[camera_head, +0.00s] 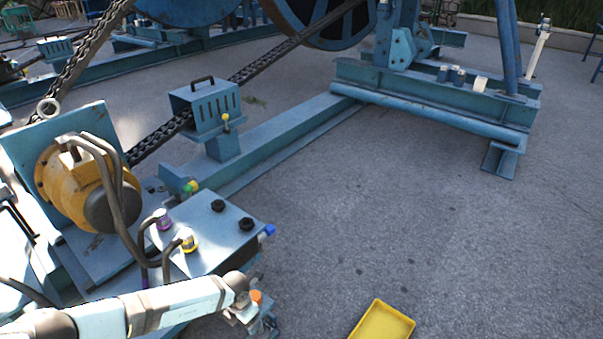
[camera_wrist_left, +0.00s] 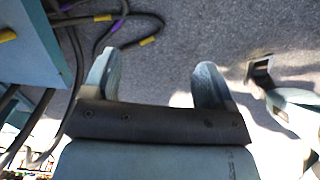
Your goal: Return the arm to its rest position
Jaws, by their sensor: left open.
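My left arm (camera_head: 150,310) reaches in from the lower left in the head view. Its gripper (camera_head: 264,324) is low beside the blue hydraulic box, near the bottom edge, and its fingers are hard to make out there. In the left wrist view the two fingers of the left gripper (camera_wrist_left: 158,82) are spread wide apart, with only grey ground showing between them. Nothing is held. My right gripper shows in neither view.
The blue box (camera_head: 215,236) carries fittings, hoses and a blue-capped port. A yellow motor (camera_head: 72,187) stands behind it. A yellow tray (camera_head: 383,322) lies on the ground at right. Dark hoses (camera_wrist_left: 128,18) with coloured bands lie near the fingers. Open pavement (camera_head: 430,220) fills the right.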

